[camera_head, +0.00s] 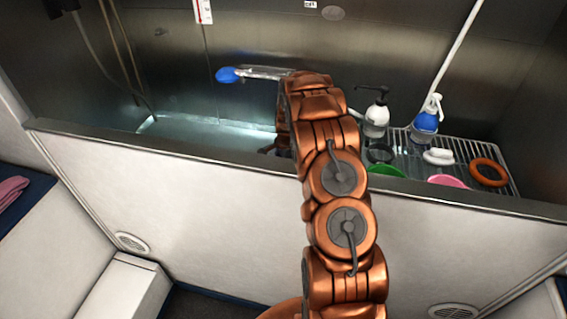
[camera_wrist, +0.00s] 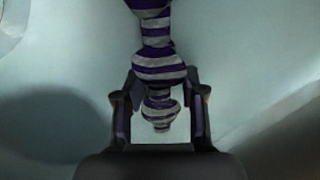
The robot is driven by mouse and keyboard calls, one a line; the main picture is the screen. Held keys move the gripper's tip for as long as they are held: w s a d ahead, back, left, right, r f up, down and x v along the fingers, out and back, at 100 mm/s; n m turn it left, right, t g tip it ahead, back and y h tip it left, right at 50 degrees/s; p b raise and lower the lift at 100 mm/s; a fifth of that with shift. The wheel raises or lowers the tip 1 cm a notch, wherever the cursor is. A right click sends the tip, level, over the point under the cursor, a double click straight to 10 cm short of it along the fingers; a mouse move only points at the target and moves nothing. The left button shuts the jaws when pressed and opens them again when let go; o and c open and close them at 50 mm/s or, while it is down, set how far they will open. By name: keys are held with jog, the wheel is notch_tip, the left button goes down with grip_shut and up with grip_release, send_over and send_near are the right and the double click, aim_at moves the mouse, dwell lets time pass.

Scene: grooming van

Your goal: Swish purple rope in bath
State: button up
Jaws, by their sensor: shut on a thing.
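The purple rope (camera_wrist: 158,68) shows in the wrist view as a knotted toy with purple and grey-white stripes. My gripper (camera_wrist: 159,105) is shut on it near its lower end, with a finger on each side, and the rest runs up out of the top of the picture. The bath (camera_head: 215,130) is a steel tub behind a white front wall, with pale, bluish water in it. In the head view my copper arm reaches over the front rim into the bath. The rope is hidden there, and my gripper is mostly hidden behind the arm. I cannot tell how deep the rope sits.
A wire rack (camera_head: 505,182) to the right of my arm holds a white pump bottle (camera_head: 377,118), a blue spray bottle (camera_head: 425,122), an orange ring (camera_head: 489,172) and bowls. A blue-ended shower head (camera_head: 228,75) juts out behind my arm. The bath's left part is clear.

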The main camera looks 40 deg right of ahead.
jog(key=shift+s+d+b, duration=0.4)
jog(key=shift+s+d, duration=1.85)
jog(key=shift+s, duration=0.2)
jog(key=shift+r+p, duration=1.25)
jog(key=shift+r, duration=4.75)
notch_tip(320, 180, up, 16)
jog(key=p, duration=0.3)
jog(key=shift+p, duration=0.35)
